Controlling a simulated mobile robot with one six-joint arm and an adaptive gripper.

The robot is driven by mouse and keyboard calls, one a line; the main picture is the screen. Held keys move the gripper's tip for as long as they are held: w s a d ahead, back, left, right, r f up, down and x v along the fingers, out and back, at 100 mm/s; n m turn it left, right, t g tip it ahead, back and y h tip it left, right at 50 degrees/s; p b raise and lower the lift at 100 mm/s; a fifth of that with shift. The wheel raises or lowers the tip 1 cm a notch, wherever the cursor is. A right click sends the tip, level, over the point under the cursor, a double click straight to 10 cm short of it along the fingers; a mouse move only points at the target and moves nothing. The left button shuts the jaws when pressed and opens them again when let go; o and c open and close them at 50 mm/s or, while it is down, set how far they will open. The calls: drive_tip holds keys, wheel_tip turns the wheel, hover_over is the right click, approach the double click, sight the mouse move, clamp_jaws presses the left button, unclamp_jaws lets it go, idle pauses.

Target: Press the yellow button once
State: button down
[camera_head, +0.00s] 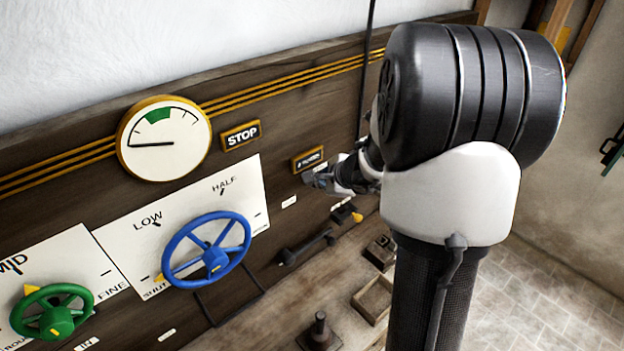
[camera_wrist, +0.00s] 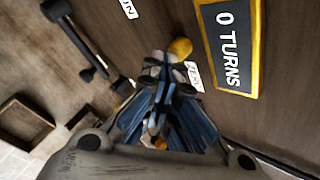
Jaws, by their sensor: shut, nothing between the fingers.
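The yellow button (camera_wrist: 180,48) is a small round knob on the dark wooden panel, beside a white label (camera_wrist: 194,76) that seems to read ZERO. My gripper (camera_wrist: 163,64) is shut and empty in the wrist view, with its fingertips right beside the button and partly overlapping its edge. I cannot tell whether they touch. In the head view my gripper (camera_head: 312,179) is at the panel just below the TURNS plate (camera_head: 308,158). The button is hidden there behind the gripper. The plate reads 0 TURNS in the wrist view (camera_wrist: 233,45).
The panel also holds a gauge (camera_head: 165,139), a STOP plate (camera_head: 240,135), a blue handwheel (camera_head: 207,250), a green handwheel (camera_head: 52,312) and a dark lever (camera_head: 305,247). A yellow-tipped part (camera_head: 357,217) sits low near my gripper. An open wooden box (camera_head: 374,299) is on the bench.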

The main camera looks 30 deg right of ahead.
drive_tip(key=shift+s+d+b, duration=0.1)
drive_tip(key=shift+s+b, duration=0.25)
drive_tip(key=shift+s, duration=0.55)
drive_tip(key=shift+s+d+b, duration=0.2)
drive_tip(key=shift+s+b, duration=0.1)
drive_tip(key=shift+s, duration=0.95)
drive_tip(key=shift+s+d+b, duration=0.15)
drive_tip(key=shift+s+b, duration=0.15)
drive_tip(key=shift+s, duration=0.9)
